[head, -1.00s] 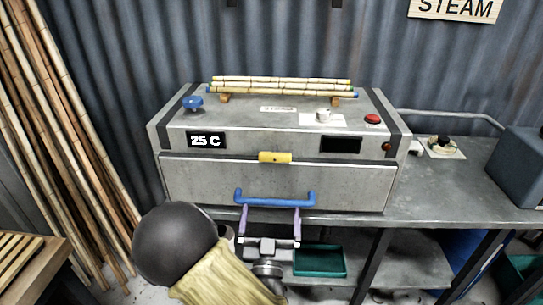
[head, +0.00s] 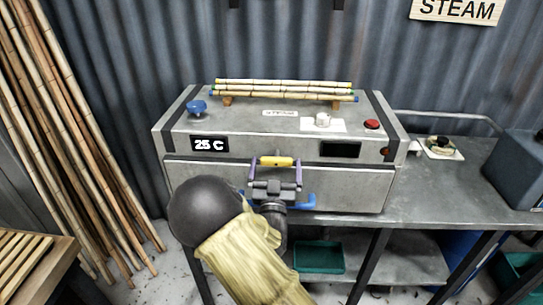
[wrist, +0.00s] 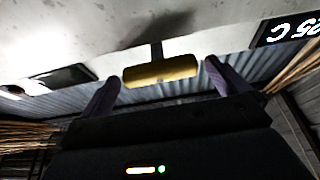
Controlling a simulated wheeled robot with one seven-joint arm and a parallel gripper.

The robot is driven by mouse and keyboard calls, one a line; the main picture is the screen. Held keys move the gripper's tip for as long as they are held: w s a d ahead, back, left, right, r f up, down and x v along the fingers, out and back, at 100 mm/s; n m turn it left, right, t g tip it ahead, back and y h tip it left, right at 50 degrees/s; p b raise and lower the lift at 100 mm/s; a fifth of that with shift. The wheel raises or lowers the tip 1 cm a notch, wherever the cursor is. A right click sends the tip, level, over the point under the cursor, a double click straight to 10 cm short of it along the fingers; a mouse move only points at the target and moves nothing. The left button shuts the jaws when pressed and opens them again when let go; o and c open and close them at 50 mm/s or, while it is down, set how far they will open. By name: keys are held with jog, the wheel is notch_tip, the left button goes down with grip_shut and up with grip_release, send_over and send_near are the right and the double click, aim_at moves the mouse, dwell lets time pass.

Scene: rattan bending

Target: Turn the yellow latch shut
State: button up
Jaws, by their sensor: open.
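The yellow latch (head: 277,161) lies horizontally at the middle of the steam box's front, at the seam between the upper body and the front door (head: 215,180). It also shows in the wrist view (wrist: 160,72), between and beyond my fingertips. My gripper (head: 276,165) is open in front of the latch, one purple finger towards each end of it. I cannot tell whether the fingers touch it. The blue door handle (head: 308,201) is below, partly hidden behind my gripper.
Bamboo canes (head: 285,86) rest on top of the box, near a blue knob (head: 197,107) and a red button (head: 371,124). The metal bench (head: 440,190) extends right. Tall canes (head: 75,150) lean at the left.

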aim_at(277, 158)
jog(key=shift+x, duration=1.2)
jog(key=shift+s, duration=0.1)
jog(key=c, duration=0.9)
jog(key=shift+n+y, duration=0.4)
jog(key=shift+n, duration=0.3)
jog(key=n, duration=0.1)
jog(key=n+y, duration=0.1)
jog(key=shift+a+n+y+b, duration=0.25)
jog(key=shift+n+y+b, duration=0.05)
jog(key=shift+d+n+y, duration=0.15)
jog(key=shift+n+y, duration=0.45)
jog(key=shift+n, duration=0.7)
